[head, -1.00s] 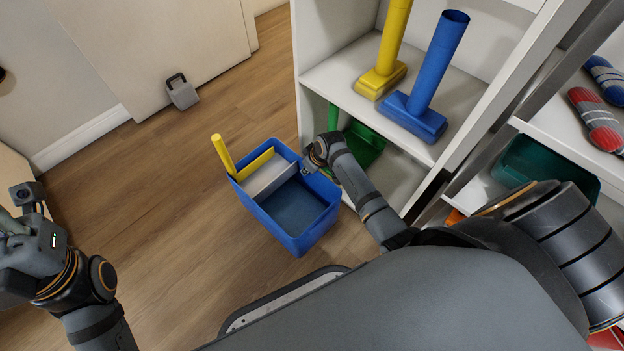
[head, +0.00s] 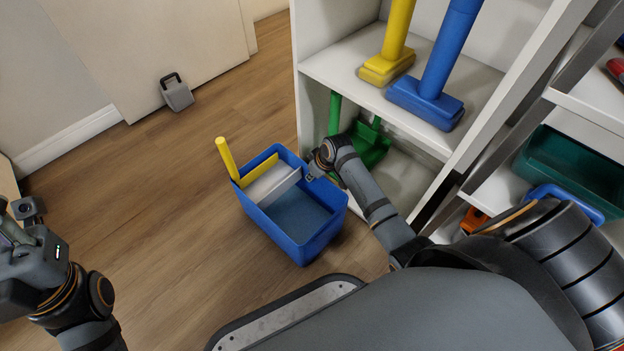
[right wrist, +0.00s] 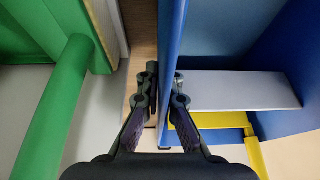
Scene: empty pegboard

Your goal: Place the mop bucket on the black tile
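The blue mop bucket (head: 320,240) has a grey-white wringer part (head: 270,187) and a yellow handle (head: 227,158). It is upright beside the white shelf; I cannot tell whether it touches the floor. My right gripper (head: 312,174) is at its shelf-side rim. In the right wrist view, the fingers (right wrist: 164,85) straddle the blue bucket wall (right wrist: 172,30) and are closed on it. My left gripper (head: 12,232) is at the left edge, partly cut off and away from the bucket; its fingers are unclear. No black tile shows.
The white shelf (head: 335,68) stands close to the right of the bucket, with yellow (head: 390,60) and blue (head: 430,95) tools above and a green dustpan (head: 370,147) below. A grey block (head: 177,94) sits by the wall. The wooden floor (head: 165,190) to the left is clear.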

